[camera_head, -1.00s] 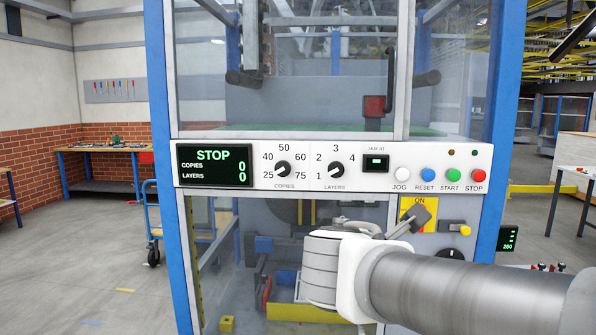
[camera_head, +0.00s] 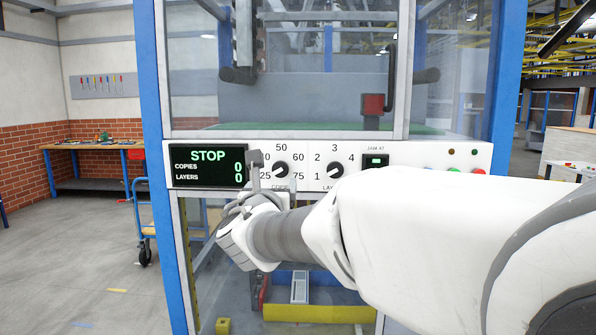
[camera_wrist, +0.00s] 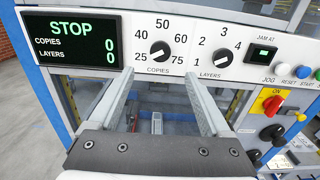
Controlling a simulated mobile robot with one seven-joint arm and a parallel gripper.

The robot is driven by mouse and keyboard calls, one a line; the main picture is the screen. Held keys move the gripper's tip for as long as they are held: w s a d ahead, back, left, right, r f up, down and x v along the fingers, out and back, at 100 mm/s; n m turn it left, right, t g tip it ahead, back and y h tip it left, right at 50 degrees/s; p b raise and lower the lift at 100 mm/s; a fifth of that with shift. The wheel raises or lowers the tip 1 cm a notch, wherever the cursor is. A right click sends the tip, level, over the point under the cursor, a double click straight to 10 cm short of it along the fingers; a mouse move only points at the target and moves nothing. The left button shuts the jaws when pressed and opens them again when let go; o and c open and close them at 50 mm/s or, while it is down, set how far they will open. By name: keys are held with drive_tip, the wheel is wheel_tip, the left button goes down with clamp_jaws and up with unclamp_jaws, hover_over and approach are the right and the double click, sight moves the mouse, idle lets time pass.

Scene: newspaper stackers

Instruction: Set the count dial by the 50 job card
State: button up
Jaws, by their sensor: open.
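The count dial, labelled COPIES, is a black round knob (camera_head: 281,169) on the white control panel (camera_head: 420,154), ringed by 25, 40, 50, 60 and 75. It also shows in the wrist view (camera_wrist: 160,51), where its white mark seems to point lower left, towards 25. My gripper (camera_head: 274,180) is open and empty in front of the panel. In the wrist view its two fingertips (camera_wrist: 160,76) lie either side of the dial, just below it in the picture. I cannot tell whether they touch the panel. I see no job card.
The display (camera_wrist: 70,40) reads STOP, copies 0, layers 0. The LAYERS dial (camera_wrist: 224,58) sits close to the right. Further right are a green-lit JAM AT window (camera_wrist: 261,53), several push buttons and a red switch on a yellow ON plate (camera_wrist: 270,102).

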sight(280, 171)
drive_tip(key=w, duration=0.5)
drive_tip(key=w+p, duration=0.1)
drive_tip(key=w, duration=0.4)
drive_tip(key=shift+w+d, duration=0.2)
drive_tip(key=shift+w, duration=0.1)
clamp_jaws()
drive_tip(key=shift+f, duration=0.1)
